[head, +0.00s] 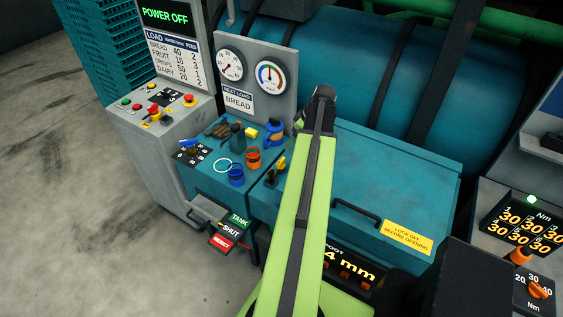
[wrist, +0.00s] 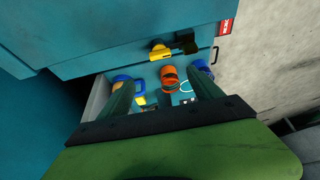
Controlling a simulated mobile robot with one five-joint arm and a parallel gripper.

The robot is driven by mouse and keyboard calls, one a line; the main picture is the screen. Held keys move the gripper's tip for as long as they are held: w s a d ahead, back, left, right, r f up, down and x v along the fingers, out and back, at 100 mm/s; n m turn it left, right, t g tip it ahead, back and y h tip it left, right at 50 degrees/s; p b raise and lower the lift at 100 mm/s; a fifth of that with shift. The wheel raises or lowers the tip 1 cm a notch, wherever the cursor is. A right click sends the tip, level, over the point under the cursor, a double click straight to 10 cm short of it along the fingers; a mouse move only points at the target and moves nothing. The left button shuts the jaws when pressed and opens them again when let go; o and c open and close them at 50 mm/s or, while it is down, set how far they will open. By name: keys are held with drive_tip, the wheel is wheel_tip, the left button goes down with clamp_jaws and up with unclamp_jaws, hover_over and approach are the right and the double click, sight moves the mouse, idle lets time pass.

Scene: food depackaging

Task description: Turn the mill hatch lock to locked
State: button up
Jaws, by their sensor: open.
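The hatch lock appears to be a small yellow and black handle (head: 272,178) at the left edge of the teal hatch (head: 370,180). In the wrist view the yellow handle (wrist: 160,51) lies against a teal face beside a black block (wrist: 187,42). I cannot tell whether it is locked. A yellow label (head: 408,238) on the hatch reads "LOCK OFF BEFORE OPENING". My gripper (wrist: 163,92) is open and empty, its dark green fingers apart. The handle shows beyond the fingertips, apart from them. My arm hides the gripper's fingers in the head view.
A grey control box (head: 165,145) stands left. A black hatch handle (head: 355,212) sticks out. The floor at left is clear.

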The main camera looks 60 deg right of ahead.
sight(281, 160)
drive_tip(key=b+x, duration=1.3)
drive_tip(key=x, duration=0.2)
drive_tip(key=shift+w+f, duration=0.1)
drive_tip(key=shift+f, duration=0.3)
drive_tip(key=shift+r, duration=0.1)
clamp_jaws()
